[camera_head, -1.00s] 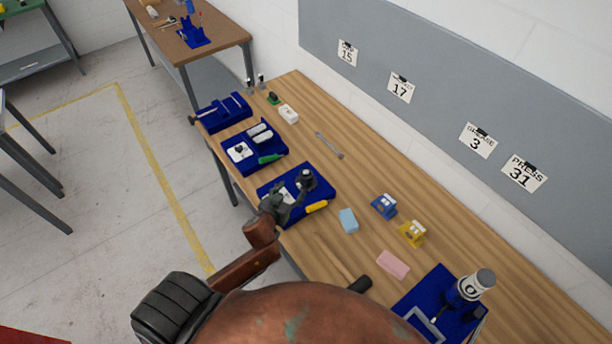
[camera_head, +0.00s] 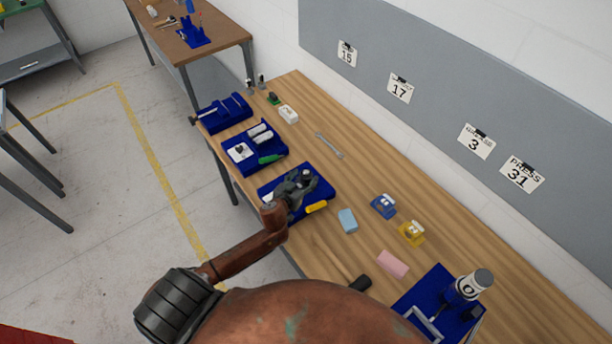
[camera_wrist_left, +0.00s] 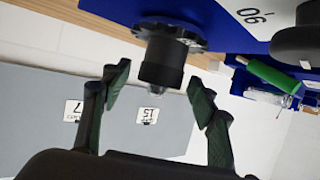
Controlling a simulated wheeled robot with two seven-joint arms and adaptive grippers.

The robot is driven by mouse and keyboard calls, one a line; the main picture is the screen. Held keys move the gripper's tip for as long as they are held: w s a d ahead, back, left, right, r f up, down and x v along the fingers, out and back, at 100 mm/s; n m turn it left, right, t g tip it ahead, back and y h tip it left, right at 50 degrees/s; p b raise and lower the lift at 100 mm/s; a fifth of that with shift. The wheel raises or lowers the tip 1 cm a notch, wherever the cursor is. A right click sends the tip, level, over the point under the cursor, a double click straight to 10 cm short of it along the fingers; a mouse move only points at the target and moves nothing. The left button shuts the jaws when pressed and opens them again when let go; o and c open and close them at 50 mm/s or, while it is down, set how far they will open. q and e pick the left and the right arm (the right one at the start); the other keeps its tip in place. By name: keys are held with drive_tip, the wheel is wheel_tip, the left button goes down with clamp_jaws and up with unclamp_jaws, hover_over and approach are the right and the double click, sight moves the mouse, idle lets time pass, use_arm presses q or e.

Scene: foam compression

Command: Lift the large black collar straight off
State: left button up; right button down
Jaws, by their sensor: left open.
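In the left wrist view the black collar (camera_wrist_left: 162,64) is a dark cylinder with a wider notched flange (camera_wrist_left: 172,32) against the blue tray (camera_wrist_left: 225,25). A small grey tip shows at its free end. My left gripper (camera_wrist_left: 158,76) is open, with one finger on each side of the collar and visible gaps to both. In the head view my left gripper (camera_head: 297,184) is over the blue tray (camera_head: 325,190) and hides most of the collar. A light tip shows among the fingers. My right gripper is not in view.
A yellow-handled tool (camera_head: 317,207) lies on the tray's near edge. A light-blue block (camera_head: 348,220), a blue holder (camera_head: 383,206) and a yellow holder (camera_head: 412,232) stand to the right. Another blue tray (camera_head: 255,148) lies to the left. A wrench (camera_head: 329,145) lies behind, with bare table around it.

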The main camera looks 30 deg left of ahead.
use_arm(q)
drive_tip(key=shift+s, duration=0.1)
drive_tip(key=shift+c, duration=0.7)
drive_tip(key=c, duration=1.1)
drive_tip(key=shift+r, duration=0.15)
